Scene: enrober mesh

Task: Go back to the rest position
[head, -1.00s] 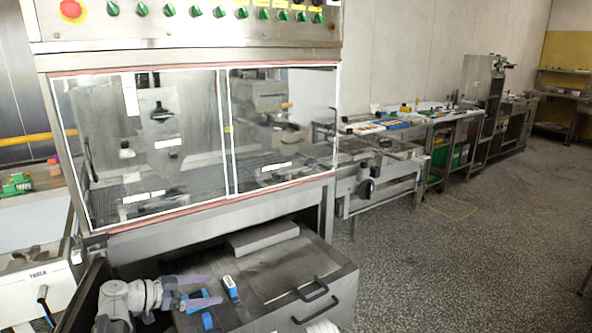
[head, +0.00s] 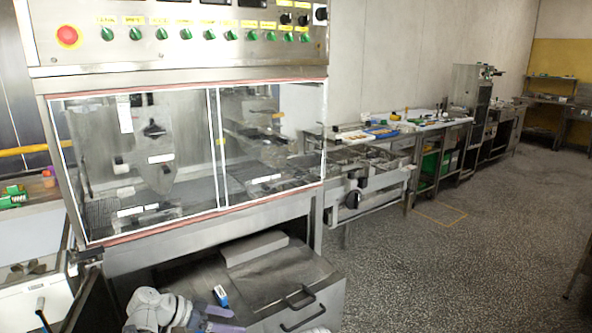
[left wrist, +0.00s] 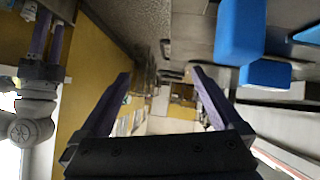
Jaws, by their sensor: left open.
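My left gripper (left wrist: 160,72) shows in the left wrist view with its two purple fingers wide apart and nothing between them. In the head view, a purple finger (head: 226,327) and a grey-white arm joint of mine show at the bottom edge, in front of the drawer unit; the fingertips are not clear there. In the left wrist view, another pair of purple fingers (left wrist: 48,35) stands at the upper left, cut by the frame edge. This looks like my right gripper, and its opening is unclear.
The steel machine with glass windows (head: 190,160) stands close ahead. Below it is a drawer unit (head: 318,305) with black handles. A small blue piece (head: 220,296) lies near my arm. Steel benches (head: 425,150) line the back wall. The speckled floor (head: 450,260) at right is free.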

